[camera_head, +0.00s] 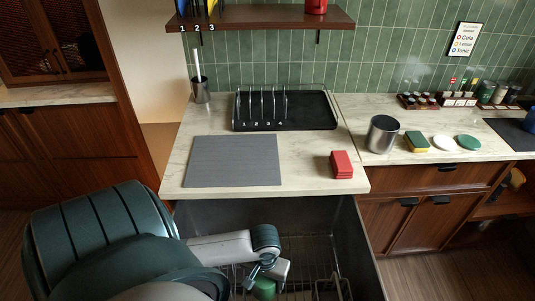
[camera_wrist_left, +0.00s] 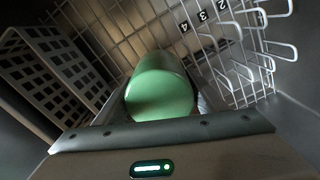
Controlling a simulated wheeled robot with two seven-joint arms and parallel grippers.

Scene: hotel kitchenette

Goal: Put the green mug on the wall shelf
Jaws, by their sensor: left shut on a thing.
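The green mug (camera_head: 264,288) is low in the picture, inside the wire rack below the counter. My left gripper (camera_head: 262,279) is shut on it. In the left wrist view the mug (camera_wrist_left: 160,90) fills the space between the fingers, its rounded green side or base facing the camera. I cannot see its handle. The wall shelf (camera_head: 260,18) is at the top of the head view, above the counter, with a red mug (camera_head: 316,6) at its right end and number labels 1, 2 and 3 at its left. My right gripper is not in view.
The wire rack (camera_wrist_left: 225,60) and a utensil basket (camera_wrist_left: 55,70) surround the mug closely. The counter's front edge overhangs the rack bay.

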